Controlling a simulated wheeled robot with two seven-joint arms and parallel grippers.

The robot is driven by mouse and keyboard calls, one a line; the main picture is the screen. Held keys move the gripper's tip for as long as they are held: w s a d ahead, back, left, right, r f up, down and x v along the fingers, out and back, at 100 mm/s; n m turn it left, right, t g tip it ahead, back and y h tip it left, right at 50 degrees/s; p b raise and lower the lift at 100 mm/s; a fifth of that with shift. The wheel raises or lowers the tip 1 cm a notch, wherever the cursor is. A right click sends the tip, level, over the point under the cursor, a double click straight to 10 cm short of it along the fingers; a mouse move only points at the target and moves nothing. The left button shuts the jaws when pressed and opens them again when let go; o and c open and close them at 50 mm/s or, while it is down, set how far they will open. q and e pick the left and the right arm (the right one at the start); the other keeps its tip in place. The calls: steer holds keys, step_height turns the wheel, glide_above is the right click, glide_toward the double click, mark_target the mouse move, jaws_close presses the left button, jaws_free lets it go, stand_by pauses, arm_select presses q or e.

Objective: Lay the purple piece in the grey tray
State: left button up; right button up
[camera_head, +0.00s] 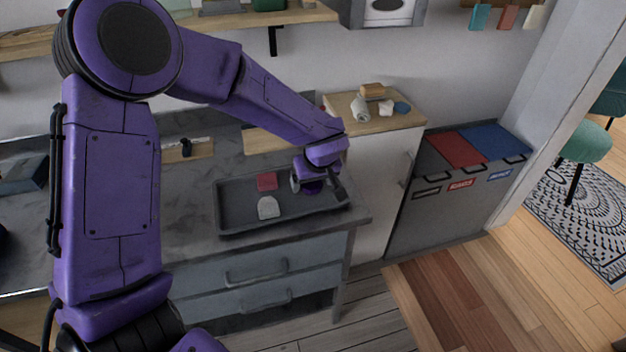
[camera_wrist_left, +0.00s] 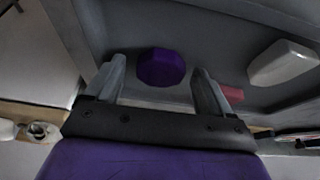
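The grey tray (camera_head: 236,203) sits on the counter. The purple piece (camera_head: 312,187) is at the tray's right part, partly hidden by my gripper. In the left wrist view the purple piece (camera_wrist_left: 161,67) appears to lie on the tray floor, between and just beyond the fingertips. My left gripper (camera_head: 317,186) is low over the tray. Its two fingers (camera_wrist_left: 158,75) are spread wide, with gaps on both sides of the piece. My right gripper is in neither view.
A red piece (camera_head: 267,181) and a whitish piece (camera_head: 268,208) also lie in the tray, left of my gripper. A wooden-topped cabinet (camera_head: 385,122) with small items stands behind right. Bins with red and blue lids (camera_head: 457,149) are further right.

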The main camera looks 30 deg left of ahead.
arm_select(q)
steer(key=shift+r, duration=0.4)
steer(key=p+v, duration=0.2)
steer(key=v, duration=0.9)
steer(key=shift+d+r, duration=0.2)
steer(key=shift+r, duration=0.05)
steer(key=shift+s, duration=0.15)
